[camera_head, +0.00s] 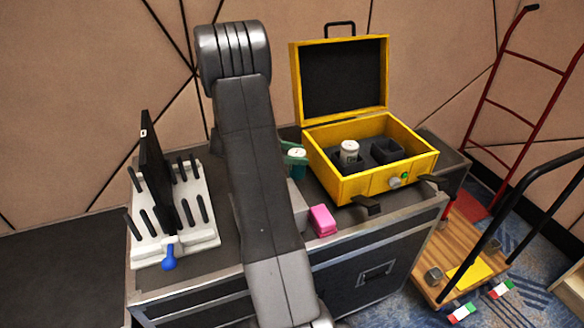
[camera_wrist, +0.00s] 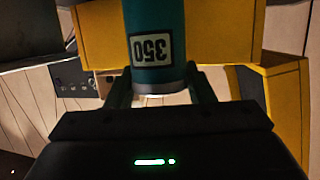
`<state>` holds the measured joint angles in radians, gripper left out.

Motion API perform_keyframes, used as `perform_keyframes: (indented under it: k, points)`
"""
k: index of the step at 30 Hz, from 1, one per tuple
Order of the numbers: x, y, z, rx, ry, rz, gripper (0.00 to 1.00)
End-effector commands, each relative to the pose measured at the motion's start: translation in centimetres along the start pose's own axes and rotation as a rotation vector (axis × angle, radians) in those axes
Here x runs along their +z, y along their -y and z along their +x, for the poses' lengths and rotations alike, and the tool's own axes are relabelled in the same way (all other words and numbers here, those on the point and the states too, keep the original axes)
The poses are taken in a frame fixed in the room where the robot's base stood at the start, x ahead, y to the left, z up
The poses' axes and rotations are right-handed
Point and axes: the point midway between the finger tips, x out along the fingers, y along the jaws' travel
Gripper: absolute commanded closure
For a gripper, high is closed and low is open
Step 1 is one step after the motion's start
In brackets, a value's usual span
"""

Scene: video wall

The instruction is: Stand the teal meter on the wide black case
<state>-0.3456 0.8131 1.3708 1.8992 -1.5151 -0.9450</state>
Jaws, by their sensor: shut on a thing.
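The teal meter (camera_wrist: 155,25) is a cylinder with a pale base ring and a "350" label that reads upside down in the wrist view. My gripper (camera_wrist: 162,97) is shut on it, one finger on each side. In the head view the meter (camera_head: 297,171) shows just right of my arm, which hides most of my gripper. It is over the top of the wide black case (camera_head: 345,215), left of the yellow case. I cannot tell whether it touches the top.
An open yellow case (camera_head: 355,188) holds a white-topped cylinder (camera_head: 349,151) beside an empty-looking dark slot. A pink block (camera_head: 322,220) lies near the front edge. A white rack (camera_head: 190,235) with black rods stands left. A red hand truck (camera_head: 488,95) and wooden cart (camera_head: 470,250) are right.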

Motion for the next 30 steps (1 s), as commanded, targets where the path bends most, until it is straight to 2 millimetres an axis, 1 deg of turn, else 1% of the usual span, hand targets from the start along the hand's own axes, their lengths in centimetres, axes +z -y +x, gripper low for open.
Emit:
perform_keyframes:
  k: [4,10,21,22,25,30]
  points:
    - [1.1,0.0,0.3,0.000,0.000,-0.001,0.79]
    - [3.7,0.0,1.2,-0.001,0.000,-0.002,0.79]
    - [4.1,0.0,1.3,-0.001,0.000,0.001,0.79]
    - [4.2,0.0,1.3,-0.001,0.000,0.001,0.50]
    - [4.1,0.0,1.3,-0.001,0.000,0.001,0.30]
    - [4.1,0.0,1.3,-0.001,0.000,0.001,0.30]
